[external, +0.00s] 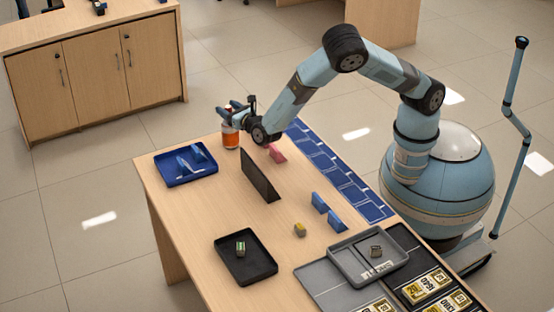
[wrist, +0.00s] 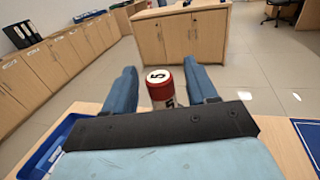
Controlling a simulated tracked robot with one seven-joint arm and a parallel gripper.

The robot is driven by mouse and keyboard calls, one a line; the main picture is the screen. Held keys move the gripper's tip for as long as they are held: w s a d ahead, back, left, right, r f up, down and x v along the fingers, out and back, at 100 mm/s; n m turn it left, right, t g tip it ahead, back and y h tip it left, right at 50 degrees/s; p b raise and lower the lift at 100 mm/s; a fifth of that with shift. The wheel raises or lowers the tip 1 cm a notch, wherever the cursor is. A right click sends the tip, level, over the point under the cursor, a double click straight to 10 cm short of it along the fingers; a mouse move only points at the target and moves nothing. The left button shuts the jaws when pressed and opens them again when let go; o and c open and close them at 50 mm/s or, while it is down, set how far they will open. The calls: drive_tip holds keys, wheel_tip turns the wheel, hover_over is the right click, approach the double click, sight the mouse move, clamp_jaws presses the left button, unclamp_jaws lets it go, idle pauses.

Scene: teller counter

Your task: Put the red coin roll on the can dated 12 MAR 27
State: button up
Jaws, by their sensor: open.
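In the wrist view my gripper (wrist: 160,72) has a blue finger on each side of the roll, with gaps showing. I cannot make out a can dated 12 MAR 27, and no such date is readable.
A blue tray (external: 162,172) holding blue-and-white pieces lies left of the roll. A dark upright panel (external: 260,178) stands nearby, with pink pieces (external: 276,153) behind it. A black tray (external: 228,262), a grey tray (external: 344,270) and yellow numbered blocks (external: 427,286) occupy the near end.

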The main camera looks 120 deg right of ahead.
drive_tip(key=shift+r, duration=0.1)
drive_tip(key=v, duration=1.2)
drive_tip(key=s+a+r+m+g+y, duration=0.3)
drive_tip(key=s+r+m+g+y, duration=0.35)
drive_tip(key=s+r+m, duration=0.75)
drive_tip(key=s+a+r+m+t+y, duration=0.3)
drive_tip(key=s+a+r+y, duration=0.2)
drive_tip(key=s+a, duration=0.4)
drive_tip(key=s+a+r+m+t+y, duration=0.4)
drive_tip(key=s+a+r+y, duration=0.2)
drive_tip(key=s+a, duration=0.4)
drive_tip(key=s, duration=0.3)
drive_tip(key=shift+a+r, duration=0.2)
drive_tip(key=shift+r, duration=0.05)
drive_tip(key=shift+t, duration=0.25)
